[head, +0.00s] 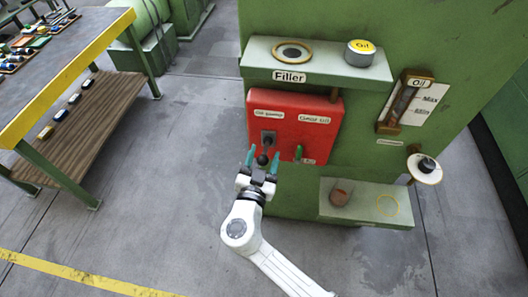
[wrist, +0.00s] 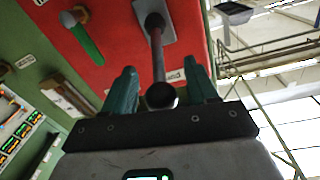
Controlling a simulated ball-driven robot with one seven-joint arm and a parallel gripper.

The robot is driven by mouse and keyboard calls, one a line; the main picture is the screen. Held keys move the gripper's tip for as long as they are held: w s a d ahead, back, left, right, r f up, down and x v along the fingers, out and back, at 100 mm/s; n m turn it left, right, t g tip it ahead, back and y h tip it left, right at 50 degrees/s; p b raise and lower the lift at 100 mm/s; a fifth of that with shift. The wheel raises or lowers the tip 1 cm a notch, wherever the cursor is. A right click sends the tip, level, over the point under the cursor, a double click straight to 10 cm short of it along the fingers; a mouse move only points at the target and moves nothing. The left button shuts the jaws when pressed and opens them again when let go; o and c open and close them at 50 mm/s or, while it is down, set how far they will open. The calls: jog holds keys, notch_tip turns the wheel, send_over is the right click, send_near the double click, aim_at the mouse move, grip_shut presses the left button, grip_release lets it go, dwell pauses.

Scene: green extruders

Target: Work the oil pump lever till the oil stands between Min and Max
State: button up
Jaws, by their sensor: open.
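The oil pump lever (head: 268,140) sticks out of a grey plate on the red panel (head: 322,108), under a label that seems to read "Oil pump". In the wrist view, its dark rod (wrist: 158,55) ends in a black ball knob (wrist: 161,96). My gripper (head: 262,161) is open, its teal fingers on either side of the knob. Gaps show between the knob and both fingers in the wrist view. The oil gauge (head: 403,103), with Max and Min marks beside it, is on the green machine at right. Its oil level is too small to read.
A second lever with a green handle (head: 298,153) is close to the right of my gripper; it also shows in the wrist view (wrist: 86,42). The Filler shelf (head: 330,78) overhangs the panel. A lower shelf (head: 360,212) stands at right. Open floor lies left.

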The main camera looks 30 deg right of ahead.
jog(key=shift+w+d, duration=0.25)
jog(key=shift+w, duration=0.05)
jog(key=shift+c, duration=0.2)
grip_shut()
dwell(0.3)
